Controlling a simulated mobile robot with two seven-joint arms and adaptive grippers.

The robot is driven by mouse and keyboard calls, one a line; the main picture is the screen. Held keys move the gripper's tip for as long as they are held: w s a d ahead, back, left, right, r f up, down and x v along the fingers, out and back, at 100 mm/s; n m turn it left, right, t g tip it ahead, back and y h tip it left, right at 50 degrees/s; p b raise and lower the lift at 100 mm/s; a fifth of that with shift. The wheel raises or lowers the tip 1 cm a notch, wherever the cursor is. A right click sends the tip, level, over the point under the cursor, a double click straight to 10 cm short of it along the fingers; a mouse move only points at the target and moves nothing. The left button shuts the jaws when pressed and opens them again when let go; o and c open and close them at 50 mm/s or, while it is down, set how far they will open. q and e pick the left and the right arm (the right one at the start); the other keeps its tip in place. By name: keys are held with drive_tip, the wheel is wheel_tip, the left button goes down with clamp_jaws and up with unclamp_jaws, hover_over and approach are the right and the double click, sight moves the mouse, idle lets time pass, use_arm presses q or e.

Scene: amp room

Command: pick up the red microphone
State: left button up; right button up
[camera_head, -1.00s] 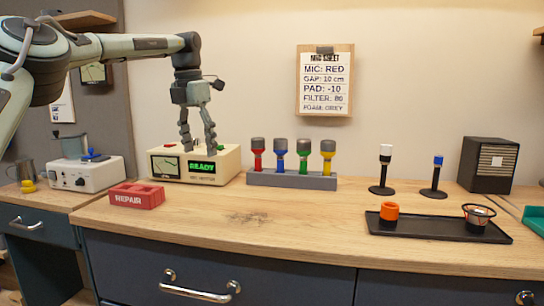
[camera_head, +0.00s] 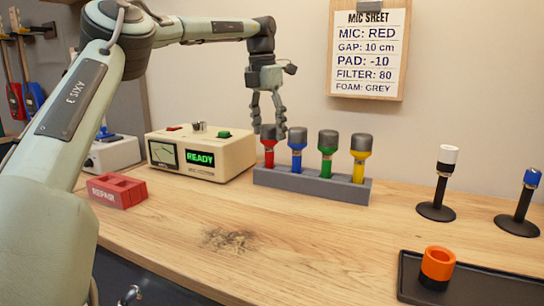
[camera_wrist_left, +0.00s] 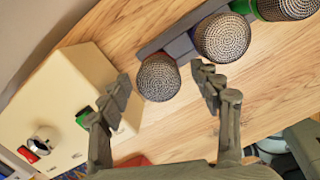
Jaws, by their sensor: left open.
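The red microphone (camera_head: 268,150) stands upright in the grey rack (camera_head: 312,183), at the end nearest the cream box. My left gripper (camera_head: 268,129) is open and points down at the red microphone's head. In the left wrist view the head lies between the two open fingers (camera_wrist_left: 163,82); I cannot tell whether they touch it. Blue (camera_head: 297,150), green (camera_head: 327,155) and yellow (camera_head: 359,160) microphones stand beside it. My right gripper is not in view.
The cream box (camera_head: 240,158) reading READY stands left of the rack. A red REPAIR block (camera_head: 118,192) sits at the left, a black tray (camera_head: 480,285) with an orange ring (camera_head: 437,264) at the front right.

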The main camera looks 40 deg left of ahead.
sight(271, 146)
use_arm(q)
drive_tip(key=f, duration=0.5)
drive_tip(key=shift+w, duration=0.4)
clamp_jaws()
